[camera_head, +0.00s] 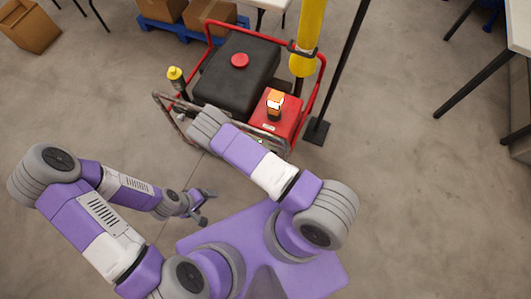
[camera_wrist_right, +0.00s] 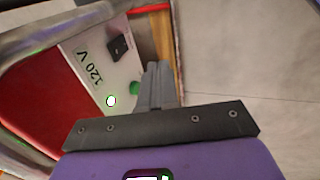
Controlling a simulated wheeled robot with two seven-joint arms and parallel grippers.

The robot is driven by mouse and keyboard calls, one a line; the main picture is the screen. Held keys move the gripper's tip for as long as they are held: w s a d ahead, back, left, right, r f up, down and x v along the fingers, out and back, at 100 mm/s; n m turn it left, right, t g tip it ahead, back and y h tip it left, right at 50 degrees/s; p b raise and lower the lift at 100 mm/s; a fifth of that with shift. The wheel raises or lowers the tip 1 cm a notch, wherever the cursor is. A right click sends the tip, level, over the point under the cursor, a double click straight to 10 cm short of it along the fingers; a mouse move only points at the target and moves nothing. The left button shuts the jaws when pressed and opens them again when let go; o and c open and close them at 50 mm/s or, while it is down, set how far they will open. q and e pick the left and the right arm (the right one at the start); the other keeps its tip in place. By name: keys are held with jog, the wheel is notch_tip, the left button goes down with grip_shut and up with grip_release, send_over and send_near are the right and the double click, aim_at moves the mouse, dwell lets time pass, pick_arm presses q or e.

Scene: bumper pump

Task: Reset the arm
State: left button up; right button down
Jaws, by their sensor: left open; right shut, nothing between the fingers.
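The machine with a black tank (camera_head: 232,72) and red tube frame stands in front of me in the head view. It has a red cap on top and a red box (camera_head: 290,117) at its right. My left gripper (camera_head: 207,207) is open and empty over the floor, apart from the machine. My right arm reaches to the machine's near side, and its fingers are hidden in the head view. In the right wrist view my right gripper (camera_wrist_right: 155,80) is shut and empty, in front of a panel (camera_wrist_right: 100,65) marked "120 V". A green button (camera_wrist_right: 134,88) shows beside the fingertips; contact cannot be told.
Cardboard boxes (camera_head: 207,12) lie on a blue pallet. A table (camera_head: 520,25) stands at right. The floor between is clear.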

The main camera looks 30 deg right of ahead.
dwell(0.6)
jog(key=s+a+r+m+g+y, duration=0.1)
jog(key=s+a+r+m+y, duration=0.2)
jog(key=r+m, duration=0.2)
jog(key=s+a+r+m+y, duration=0.3)
jog(key=a+r+m+y, duration=0.1)
jog(key=r, duration=0.5)
jog(key=shift+m+g, duration=0.4)
jog(key=shift+m, duration=0.4)
